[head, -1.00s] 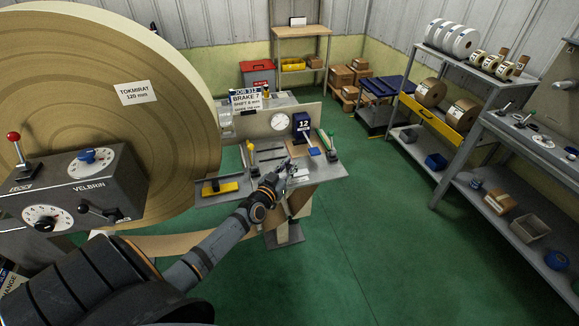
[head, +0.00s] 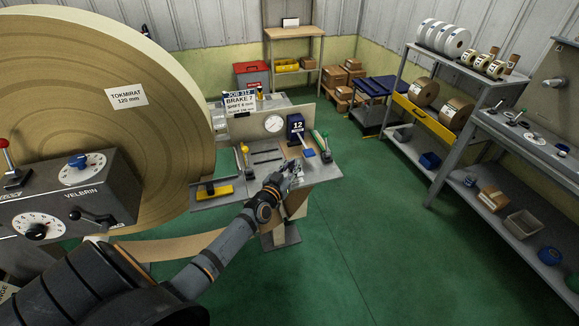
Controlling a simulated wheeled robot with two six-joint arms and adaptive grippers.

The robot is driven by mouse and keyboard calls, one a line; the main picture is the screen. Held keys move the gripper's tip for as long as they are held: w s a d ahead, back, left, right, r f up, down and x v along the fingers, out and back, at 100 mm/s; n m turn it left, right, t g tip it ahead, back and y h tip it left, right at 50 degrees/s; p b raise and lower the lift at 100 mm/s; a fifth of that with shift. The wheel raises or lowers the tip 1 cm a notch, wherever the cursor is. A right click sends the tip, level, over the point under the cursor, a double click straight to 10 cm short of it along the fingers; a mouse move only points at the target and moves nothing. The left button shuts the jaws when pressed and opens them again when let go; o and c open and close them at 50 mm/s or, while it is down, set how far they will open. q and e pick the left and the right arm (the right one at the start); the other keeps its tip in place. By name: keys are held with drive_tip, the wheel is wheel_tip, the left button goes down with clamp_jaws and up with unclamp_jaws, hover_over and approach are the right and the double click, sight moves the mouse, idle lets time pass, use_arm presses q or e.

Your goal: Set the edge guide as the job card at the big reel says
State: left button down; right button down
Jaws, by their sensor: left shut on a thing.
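The big reel (head: 165,130) fills the left of the head view, with a label "TOKMIRAT 120 mm". The job card (head: 239,100) stands behind the small bench and reads "BRAKE 7" and "SHIFT 6 mm"; its lower line is too small to read. The bench (head: 325,168) carries a round gauge (head: 274,124), a dark blue block marked 12 (head: 296,126), a yellow-topped lever (head: 245,155) and a green-topped lever (head: 321,140). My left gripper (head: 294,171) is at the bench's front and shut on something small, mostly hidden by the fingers. My right gripper is out of view.
A grey control box with dials (head: 70,185) stands before the reel. A yellow block (head: 213,192) lies on the bench's left wing. Shelves with rolls (head: 455,160) stand at the right. The green floor (head: 370,220) between is clear.

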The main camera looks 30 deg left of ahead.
use_arm(q)
drive_tip(key=c, duration=1.6)
unclamp_jaws()
drive_tip(key=shift+s+f, duration=0.1)
drive_tip(key=shift+f, duration=0.15)
drive_tip(key=o, duration=0.4)
drive_tip(key=shift+d+r, duration=0.2)
drive_tip(key=shift+r, duration=0.05)
drive_tip(key=shift+s+a, duration=0.1)
drive_tip(key=shift+s, duration=0.1)
drive_tip(key=shift+s+f, duration=0.1)
drive_tip(key=shift+s, duration=0.3)
drive_tip(key=s+d, duration=0.1)
drive_tip(key=s, duration=1)
